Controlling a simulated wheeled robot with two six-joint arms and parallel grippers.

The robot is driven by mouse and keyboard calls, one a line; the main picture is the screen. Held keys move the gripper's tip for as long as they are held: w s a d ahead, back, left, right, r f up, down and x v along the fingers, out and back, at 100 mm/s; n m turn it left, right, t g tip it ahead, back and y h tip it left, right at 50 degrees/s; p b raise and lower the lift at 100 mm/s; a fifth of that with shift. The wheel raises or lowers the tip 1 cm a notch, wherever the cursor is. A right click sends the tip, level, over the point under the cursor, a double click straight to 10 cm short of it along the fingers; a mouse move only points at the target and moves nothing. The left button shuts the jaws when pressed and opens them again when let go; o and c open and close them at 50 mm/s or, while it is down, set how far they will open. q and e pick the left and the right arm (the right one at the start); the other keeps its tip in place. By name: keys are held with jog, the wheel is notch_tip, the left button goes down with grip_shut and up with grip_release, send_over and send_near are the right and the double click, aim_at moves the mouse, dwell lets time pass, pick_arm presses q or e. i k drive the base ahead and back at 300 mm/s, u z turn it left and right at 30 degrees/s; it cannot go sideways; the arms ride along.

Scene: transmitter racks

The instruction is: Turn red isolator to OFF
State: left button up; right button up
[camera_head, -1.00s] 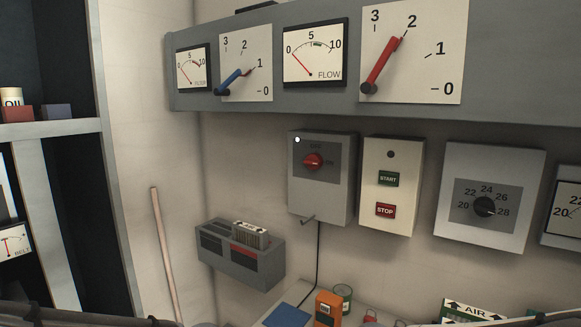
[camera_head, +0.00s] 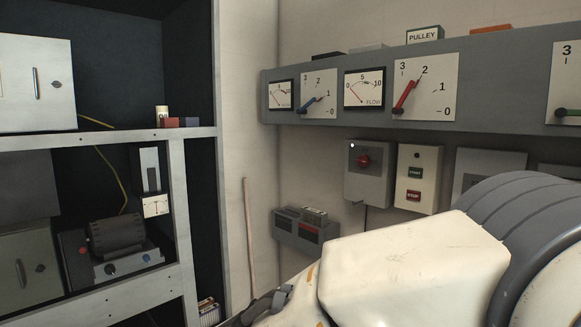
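The red isolator knob (camera_head: 363,161) sits on a dark plate on the front of a grey wall box (camera_head: 368,188). A small white dot shows at the plate's upper left corner. The knob's lettering and exact pointing direction are too small to read now. A large white arm link of mine fills the lower right. A dark part that looks like my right gripper (camera_head: 266,306) shows at its left end, low in the view and well apart from the isolator. Its fingers are not clear. My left gripper is not in view.
A START/STOP box (camera_head: 416,180) hangs right of the isolator. Above is a grey panel (camera_head: 500,97) with gauges and levers. A grey slotted unit (camera_head: 304,231) is on the wall lower left. A rack (camera_head: 190,190) stands at left. My arm hides the lower right.

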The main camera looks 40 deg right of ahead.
aim_at(364, 160)
jog(key=z, duration=0.1)
jog(key=i, duration=1.45)
jog(key=z, duration=0.9)
